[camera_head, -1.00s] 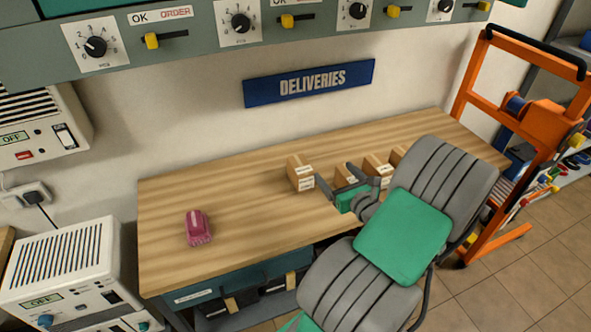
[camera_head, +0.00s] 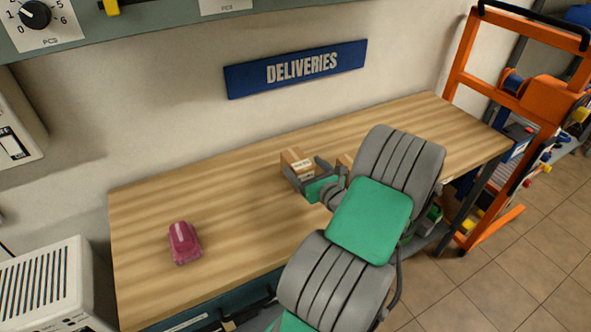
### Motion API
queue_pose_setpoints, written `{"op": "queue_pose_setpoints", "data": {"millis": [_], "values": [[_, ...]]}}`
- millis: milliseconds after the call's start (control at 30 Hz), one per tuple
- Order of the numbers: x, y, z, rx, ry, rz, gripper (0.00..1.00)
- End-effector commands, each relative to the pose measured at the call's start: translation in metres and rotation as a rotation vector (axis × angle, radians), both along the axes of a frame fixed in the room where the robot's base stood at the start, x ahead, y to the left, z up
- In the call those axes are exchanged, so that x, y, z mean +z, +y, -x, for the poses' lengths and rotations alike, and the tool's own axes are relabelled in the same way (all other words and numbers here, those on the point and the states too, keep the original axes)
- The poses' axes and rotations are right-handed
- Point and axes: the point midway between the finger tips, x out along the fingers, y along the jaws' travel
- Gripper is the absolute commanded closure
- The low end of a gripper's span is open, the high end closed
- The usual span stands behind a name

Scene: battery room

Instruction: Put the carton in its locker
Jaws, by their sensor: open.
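A small brown carton (camera_head: 296,160) with a white label stands on the wooden table under the blue DELIVERIES sign. My gripper (camera_head: 306,173) is open at this carton, with one finger along its near left side and the other by its right side. I cannot tell whether the fingers touch it. A second carton (camera_head: 345,160) shows only in part behind my gripper and arm. No locker can be clearly made out in this view.
The wooden table (camera_head: 220,205) is bare around a pink rounded object (camera_head: 184,242) on its left part. The DELIVERIES sign (camera_head: 296,68) hangs on the wall behind. An orange frame trolley (camera_head: 530,95) stands past the table's right end. My arm hides the table's front middle.

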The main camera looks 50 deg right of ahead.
Motion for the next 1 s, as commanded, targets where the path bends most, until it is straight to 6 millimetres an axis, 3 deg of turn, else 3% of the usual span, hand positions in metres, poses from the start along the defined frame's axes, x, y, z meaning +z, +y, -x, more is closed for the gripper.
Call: {"op": "queue_pose_setpoints", "data": {"millis": [233,500,1000], "values": [[-0.008,-0.010,-0.040,0.004,0.001,0.000,0.16],[-0.009,-0.012,-0.046,0.002,-0.001,0.000,0.16],[-0.009,-0.012,-0.045,0.002,0.000,0.000,0.57]]}}
